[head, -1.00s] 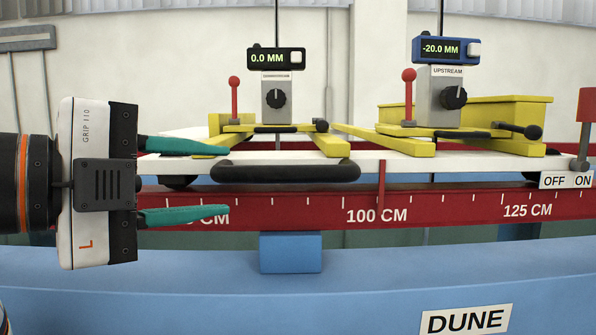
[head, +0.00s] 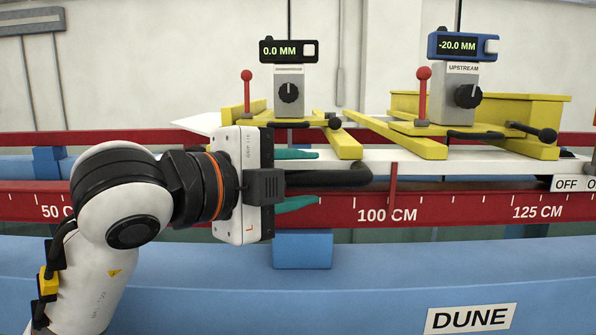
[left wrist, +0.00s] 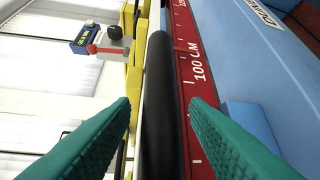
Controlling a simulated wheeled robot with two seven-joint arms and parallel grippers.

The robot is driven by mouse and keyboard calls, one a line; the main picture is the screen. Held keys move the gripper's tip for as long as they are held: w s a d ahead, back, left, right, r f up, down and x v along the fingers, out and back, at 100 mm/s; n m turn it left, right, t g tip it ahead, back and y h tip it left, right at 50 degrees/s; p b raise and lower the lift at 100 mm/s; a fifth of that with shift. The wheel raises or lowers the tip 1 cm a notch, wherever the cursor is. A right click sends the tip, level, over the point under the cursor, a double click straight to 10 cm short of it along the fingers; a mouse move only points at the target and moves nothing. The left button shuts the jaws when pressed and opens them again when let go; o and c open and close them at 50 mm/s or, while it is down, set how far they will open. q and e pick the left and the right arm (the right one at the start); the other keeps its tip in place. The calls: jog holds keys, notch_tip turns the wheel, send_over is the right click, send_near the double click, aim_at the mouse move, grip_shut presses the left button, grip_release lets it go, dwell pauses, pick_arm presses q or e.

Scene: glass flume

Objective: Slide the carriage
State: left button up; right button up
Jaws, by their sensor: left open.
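The carriage is a white plate (head: 440,168) bearing yellow frames (head: 345,145) on a red scale rail (head: 450,205). Its red pointer (head: 393,185) stands just right of the middle of the 100 CM mark. A black bar handle (head: 345,174) runs along the carriage's front; its left part is hidden behind my gripper. My left gripper (head: 318,177) is open, with one green finger above the handle and one below. In the left wrist view, the handle (left wrist: 158,85) lies between the open fingers (left wrist: 158,105), with gaps visible on both sides. My right gripper is not in view.
Two gauges, reading 0.0 MM (head: 288,50) and -20.0 MM (head: 463,46), stand on the carriage with red levers. An OFF/ON plate (head: 570,184) is at the right. A blue block (head: 303,250) sits below the rail, above a blue beam (head: 380,285) labelled DUNE.

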pick_arm(q)
grip_shut()
jog(key=shift+a, duration=0.1)
